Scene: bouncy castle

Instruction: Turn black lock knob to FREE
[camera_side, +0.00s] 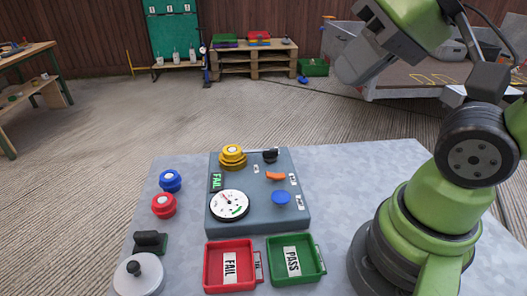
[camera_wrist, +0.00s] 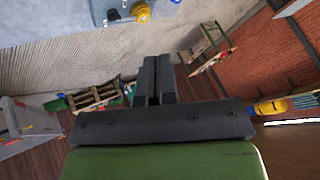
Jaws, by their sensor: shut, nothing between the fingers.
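The black knob (camera_side: 270,156) stands at the back of the grey-blue test panel (camera_side: 245,172), right of a yellow knob (camera_side: 233,155). Its lock marking and pointer direction are too small to read. In the wrist view a small dark knob (camera_wrist: 113,15) shows at the top beside the yellow one (camera_wrist: 140,12). My gripper (camera_wrist: 154,64) is shut and empty, its two dark fingers together. It is well away from the panel, touching nothing. In the side view my arm is raised at the upper right, and the fingertips cannot be made out.
A red FAIL tray (camera_side: 213,263) and green PASS tray (camera_side: 310,267) lie in front. Loose blue (camera_side: 170,181) and red (camera_side: 163,205) pieces stand left.

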